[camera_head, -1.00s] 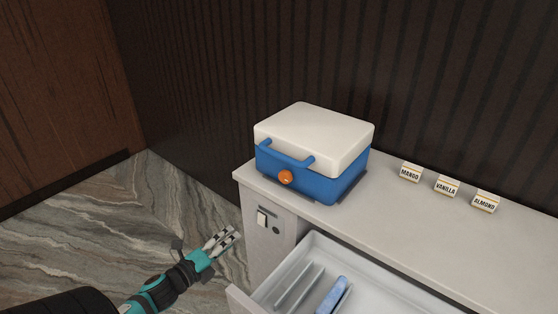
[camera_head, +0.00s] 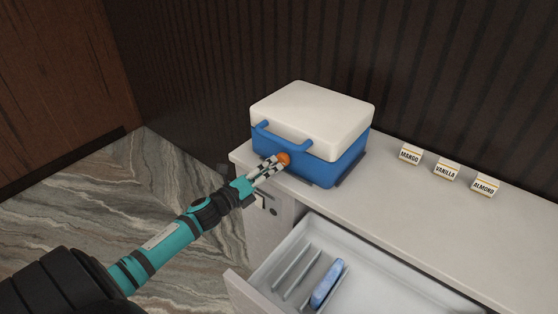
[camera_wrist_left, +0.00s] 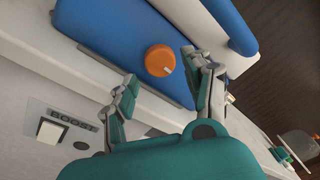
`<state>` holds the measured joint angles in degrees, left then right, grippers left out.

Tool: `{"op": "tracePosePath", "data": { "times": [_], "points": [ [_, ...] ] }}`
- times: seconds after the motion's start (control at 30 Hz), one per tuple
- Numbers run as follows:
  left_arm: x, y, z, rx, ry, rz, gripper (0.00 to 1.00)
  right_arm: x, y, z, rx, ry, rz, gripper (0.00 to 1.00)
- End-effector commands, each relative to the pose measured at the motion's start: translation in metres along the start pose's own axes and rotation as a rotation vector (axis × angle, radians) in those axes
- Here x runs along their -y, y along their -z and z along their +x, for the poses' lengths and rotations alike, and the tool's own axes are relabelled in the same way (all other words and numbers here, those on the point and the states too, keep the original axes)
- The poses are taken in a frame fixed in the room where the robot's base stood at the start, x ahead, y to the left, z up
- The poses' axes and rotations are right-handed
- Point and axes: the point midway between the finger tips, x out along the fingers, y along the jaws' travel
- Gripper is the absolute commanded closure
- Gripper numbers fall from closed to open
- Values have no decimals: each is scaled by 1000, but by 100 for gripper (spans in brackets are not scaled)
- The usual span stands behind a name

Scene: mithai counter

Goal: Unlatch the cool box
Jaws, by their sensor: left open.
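The cool box (camera_head: 325,172) is blue with a white lid (camera_head: 312,112), shut, and stands on the left end of the counter. A blue handle (camera_head: 284,138) runs along its front. An orange round knob (camera_head: 284,158) sits on the front face; it also shows in the left wrist view (camera_wrist_left: 160,60). My left gripper (camera_head: 275,166) is open, with its fingertips at the knob. In the left wrist view its two fingers (camera_wrist_left: 160,82) are spread to either side below the knob; I cannot tell whether they touch it. My right gripper is not in view.
An open drawer (camera_head: 375,275) with dividers and a blue object (camera_head: 326,284) juts out below the counter. Cards reading MANGO (camera_head: 410,154), VANILLA (camera_head: 447,169) and ALMOND (camera_head: 484,185) stand on the counter. A switch marked BOOST (camera_wrist_left: 50,132) is on the counter front.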

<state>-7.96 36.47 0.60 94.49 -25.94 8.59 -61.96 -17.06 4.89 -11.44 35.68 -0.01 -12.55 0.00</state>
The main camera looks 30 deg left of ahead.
Motion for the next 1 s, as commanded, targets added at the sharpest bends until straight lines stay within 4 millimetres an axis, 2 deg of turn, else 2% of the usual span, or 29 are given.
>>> {"op": "tracePosePath", "data": {
  "times": [0.1, 0.3, 0.67, 0.77, 1.0],
  "points": [
    [2, -2, 21, 1, 2, 0, 49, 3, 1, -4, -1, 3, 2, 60],
    [0, 0, 41, 1, 0, -1, 49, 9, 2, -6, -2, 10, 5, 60],
    [0, 1, 46, 0, -1, -1, 49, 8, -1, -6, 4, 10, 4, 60],
    [0, 1, 46, -1, -1, -1, 59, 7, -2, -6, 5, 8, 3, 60],
    [0, 1, 46, -1, -1, -1, 91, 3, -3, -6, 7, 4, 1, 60]
  ]
}}
